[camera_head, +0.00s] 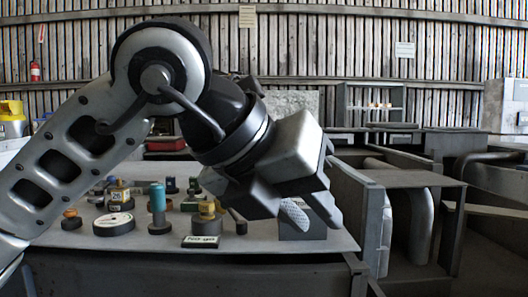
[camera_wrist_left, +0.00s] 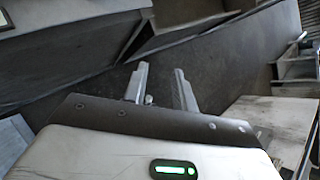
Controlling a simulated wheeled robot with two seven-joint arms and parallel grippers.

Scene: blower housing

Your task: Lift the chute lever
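My left gripper (camera_head: 314,214) hangs fingers-down over the right edge of the grey panel with knobs. In the left wrist view its two fingers (camera_wrist_left: 161,78) stand apart with a gap between them, and I see nothing clasped. A small pale rounded piece (camera_wrist_left: 149,100) shows beside the left finger; I cannot tell whether it is part of the chute lever. I cannot make out the chute lever for certain in either view; my arm and gripper cover part of the panel. My right gripper is not in view.
The panel (camera_head: 130,244) carries several knobs, a teal-topped post (camera_head: 158,205) and a small label plate (camera_head: 201,242). A grey block (camera_head: 307,228) stands close by the left gripper. Metal housing walls and curved ducts (camera_head: 420,225) lie to the right.

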